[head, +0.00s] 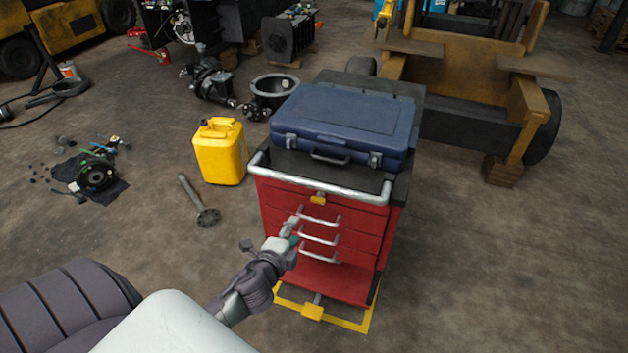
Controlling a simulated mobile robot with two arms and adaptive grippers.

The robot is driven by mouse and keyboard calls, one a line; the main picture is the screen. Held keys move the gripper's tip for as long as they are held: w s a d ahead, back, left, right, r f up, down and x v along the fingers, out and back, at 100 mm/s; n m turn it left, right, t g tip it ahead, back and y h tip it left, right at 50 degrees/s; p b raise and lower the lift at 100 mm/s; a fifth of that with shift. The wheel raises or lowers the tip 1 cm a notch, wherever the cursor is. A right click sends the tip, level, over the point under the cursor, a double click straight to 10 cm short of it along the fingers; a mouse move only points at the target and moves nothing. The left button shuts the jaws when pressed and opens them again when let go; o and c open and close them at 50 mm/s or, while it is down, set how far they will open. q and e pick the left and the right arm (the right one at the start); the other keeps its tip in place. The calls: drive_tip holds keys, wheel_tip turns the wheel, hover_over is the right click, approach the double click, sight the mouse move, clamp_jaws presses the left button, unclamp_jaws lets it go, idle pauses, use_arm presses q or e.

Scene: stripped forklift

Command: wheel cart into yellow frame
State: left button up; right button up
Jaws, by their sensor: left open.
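The red drawer cart (322,274) stands upright, with a dark top, a silver push handle (320,188) along its near edge and several silver drawer pulls. The yellow frame (345,323) is a line on the floor; its near edge and near right corner show in front of the cart's base, and the rest is hidden beneath or behind the cart. A yellow pedal (312,312) sticks out low at the cart's front. My left gripper (292,232) is open in front of the drawers, below the handle; I cannot tell whether it touches a drawer pull. My right gripper is out of view.
A blue case (345,122) lies on the cart top. A yellow jerrycan (220,152) and a metal shaft (198,200) are on the floor to the left. The stripped forklift (460,90) stands behind right. The floor right of the cart is clear.

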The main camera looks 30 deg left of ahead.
use_arm(q)
drive_tip(key=t, duration=0.1)
approach(312, 187)
drive_tip(key=s, duration=0.3)
drive_tip(key=m, duration=0.1)
drive_tip(key=x, duration=0.4)
drive_tip(key=p+x, duration=0.1)
drive_tip(key=x, duration=0.4)
drive_tip(key=p+x, duration=0.1)
drive_tip(key=x, duration=0.3)
drive_tip(key=shift+w+d+r, duration=0.2)
drive_tip(key=shift+w+r, duration=0.05)
drive_tip(key=shift+w, duration=0.15)
drive_tip(key=shift+w+f, duration=0.1)
drive_tip(key=shift+w, duration=0.2)
drive_tip(key=shift+c, duration=0.2)
clamp_jaws()
